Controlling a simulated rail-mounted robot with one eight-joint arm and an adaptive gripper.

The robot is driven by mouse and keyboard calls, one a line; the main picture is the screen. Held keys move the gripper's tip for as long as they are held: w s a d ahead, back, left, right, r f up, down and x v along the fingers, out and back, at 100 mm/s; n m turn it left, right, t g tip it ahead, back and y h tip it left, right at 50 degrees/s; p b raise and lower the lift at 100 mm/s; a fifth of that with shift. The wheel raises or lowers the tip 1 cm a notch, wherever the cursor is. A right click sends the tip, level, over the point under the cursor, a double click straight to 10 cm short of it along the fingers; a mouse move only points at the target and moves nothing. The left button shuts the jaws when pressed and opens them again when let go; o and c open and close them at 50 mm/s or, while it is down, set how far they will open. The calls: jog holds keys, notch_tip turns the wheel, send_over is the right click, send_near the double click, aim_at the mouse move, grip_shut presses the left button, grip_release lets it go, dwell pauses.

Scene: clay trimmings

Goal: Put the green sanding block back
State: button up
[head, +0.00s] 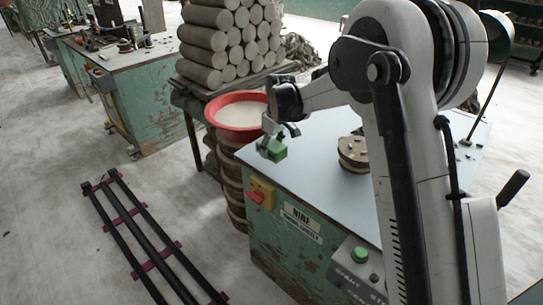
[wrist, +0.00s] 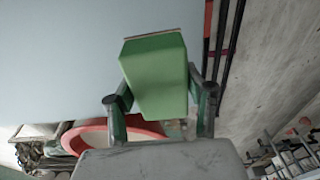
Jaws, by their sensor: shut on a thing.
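The green sanding block (head: 276,150) is held in my gripper (head: 277,138) near the left back corner of the table (head: 320,160) in the head view. In the wrist view the block (wrist: 155,75) sits between the two fingers of my gripper (wrist: 160,100), with a thin brown layer on its far edge. My gripper is shut on it. In the head view the block looks close to the tabletop; I cannot tell whether it touches.
A red-rimmed basin (head: 239,128) with pale contents stands just behind the table corner. A round brown stack (head: 353,152) stands on the table beside my arm. Stacked clay cylinders (head: 215,48) are behind. Black rails (head: 140,237) lie on the floor. The tabletop between is bare.

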aim_at(276, 146)
jog(key=shift+f, duration=1.6)
jog(key=shift+f+b, duration=0.15)
jog(key=shift+b, duration=0.15)
jog(key=o, duration=1.2)
jog(key=r, duration=0.4)
jog(key=s+d+r+p, duration=0.1)
jog(key=r, duration=0.7)
jog(key=shift+s+d+r, duration=0.15)
jog(key=shift+d, duration=0.1)
